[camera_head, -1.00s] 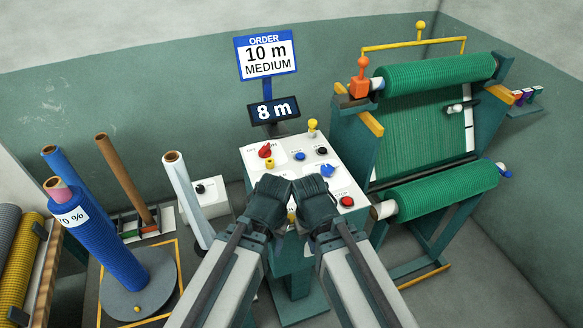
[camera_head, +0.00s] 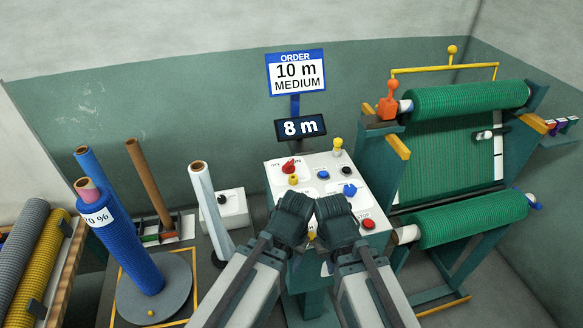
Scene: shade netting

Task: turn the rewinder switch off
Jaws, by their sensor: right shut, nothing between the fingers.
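The control panel (camera_head: 325,168) is a white sloped box top on a teal stand, in the middle of the head view. A red rotary switch (camera_head: 289,166) sits at its upper left between small OFF and ON labels; its exact pointing is too small to tell. My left gripper (camera_head: 294,204) is over the panel's lower left, below the red switch and apart from it; its fingers are seen from behind. My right gripper (camera_head: 333,206) is shut and empty beside it, below the blue knob (camera_head: 349,189). Both grippers hide the panel's lower left part.
The panel also bears a yellow button (camera_head: 293,180), a red stop button (camera_head: 368,224) and a yellow-topped lamp (camera_head: 338,146). A display (camera_head: 300,127) reads 8 m under an order sign (camera_head: 296,73). The green netting machine (camera_head: 450,150) stands right; rolls (camera_head: 124,245) stand left.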

